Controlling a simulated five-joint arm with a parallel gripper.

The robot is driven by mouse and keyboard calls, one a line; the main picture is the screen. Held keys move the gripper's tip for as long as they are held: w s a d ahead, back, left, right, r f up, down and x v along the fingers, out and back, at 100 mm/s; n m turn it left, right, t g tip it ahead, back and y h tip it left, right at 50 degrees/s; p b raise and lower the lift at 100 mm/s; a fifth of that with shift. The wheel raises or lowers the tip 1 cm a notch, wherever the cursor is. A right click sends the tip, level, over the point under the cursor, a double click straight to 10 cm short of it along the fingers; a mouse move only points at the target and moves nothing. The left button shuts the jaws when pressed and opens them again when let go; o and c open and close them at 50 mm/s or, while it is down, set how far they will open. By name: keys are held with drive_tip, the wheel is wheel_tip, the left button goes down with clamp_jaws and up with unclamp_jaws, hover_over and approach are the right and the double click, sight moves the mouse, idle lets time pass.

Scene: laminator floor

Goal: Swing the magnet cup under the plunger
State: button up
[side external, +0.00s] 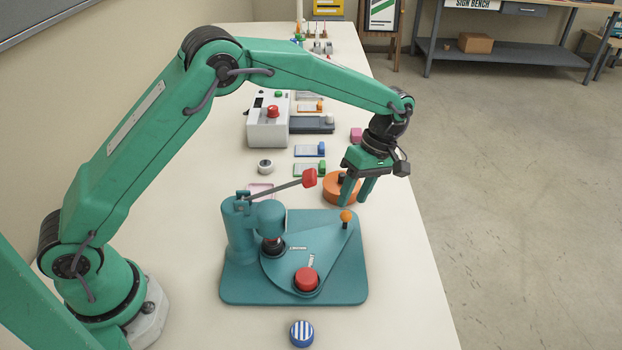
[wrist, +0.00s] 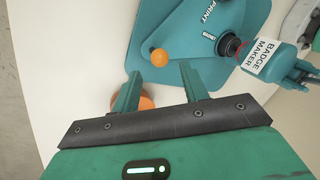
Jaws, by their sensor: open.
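The teal badge maker (side external: 235,285) stands on the bench, with its plunger (side external: 272,243) under the rounded head and a red-tipped lever raised to the right. On its base lies a flat swing plate (side external: 325,245) with an orange knob (side external: 346,216) at its far right corner. A red round piece (side external: 307,279) sits in a cup at the plate's front, clear of the plunger. My gripper (side external: 355,200) is open and empty, just above and behind the knob (wrist: 159,57).
An orange round container (side external: 334,196) stands behind the base, close to my fingers. A blue-striped round piece (side external: 301,333) lies in front. A grey machine with a red button (side external: 268,128) and several small cards stand farther back. The bench's right edge is near.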

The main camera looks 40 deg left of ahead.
drive_tip(key=shift+v, duration=2)
drive_tip(key=shift+r, duration=0.1)
drive_tip(key=s+a+r+m+t+h, duration=0.1)
drive_tip(key=s+a+r+m+t, duration=0.4)
drive_tip(key=s+a+r+m, duration=0.55)
drive_tip(key=s+a+r+m+t, duration=0.1)
drive_tip(key=s+a+m+t, duration=0.1)
drive_tip(key=s, duration=0.6)
drive_tip(key=s+a+r+m+t, duration=0.1)
drive_tip(key=s+a+m+t, duration=0.1)
drive_tip(key=s, duration=0.6)
drive_tip(key=shift+s+a+m+t, duration=0.2)
drive_tip(key=shift+a+m+t, duration=0.1)
drive_tip(key=shift+a+m, duration=0.35)
